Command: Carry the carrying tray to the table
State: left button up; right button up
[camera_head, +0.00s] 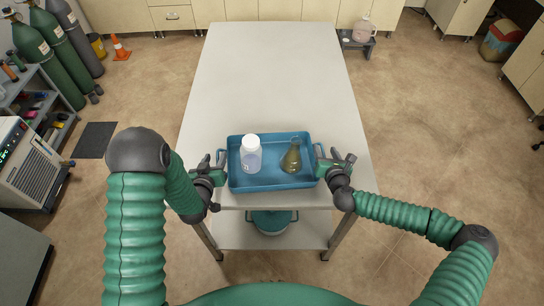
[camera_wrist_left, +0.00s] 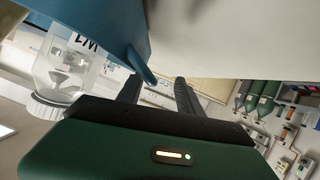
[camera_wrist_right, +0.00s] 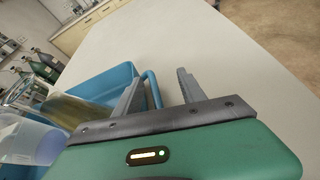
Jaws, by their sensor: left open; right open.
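The blue carrying tray (camera_head: 270,184) sits level at the near end of the pale table (camera_head: 285,75). It holds a white-capped bottle (camera_head: 251,156) and a conical flask (camera_head: 291,158) of olive liquid. My left gripper (camera_head: 218,162) is open at the tray's left handle; in the left wrist view the handle (camera_wrist_left: 142,66) shows between the finger tips. My right gripper (camera_head: 334,162) is open at the right handle; in the right wrist view the handle (camera_wrist_right: 153,90) lies between the fingers. Neither gripper is closed on its handle.
The tabletop beyond the tray is bare. Gas cylinders (camera_head: 55,45) and an orange cone (camera_head: 121,48) stand at the left. A low stand with a jug (camera_head: 364,31) is at the back right. Floor is open on both sides.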

pick_arm(q)
jog(key=shift+s+d+r, duration=0.1)
jog(key=shift+d+r, duration=0.05)
jog(key=shift+d, duration=0.35)
pick_arm(e)
jog(key=v, duration=0.5)
jog(key=shift+a, duration=0.35)
jog(key=shift+w, duration=0.1)
pick_arm(q)
jog(key=shift+a, duration=0.2)
jog(key=shift+a+b, duration=0.35)
jog(key=shift+a, duration=2.85)
pick_arm(e)
jog(key=shift+d+f, duration=0.25)
jog(key=shift+f, duration=0.1)
pick_arm(q)
jog(key=shift+f, duration=0.3)
pick_arm(e)
jog(key=shift+d, duration=3.1)
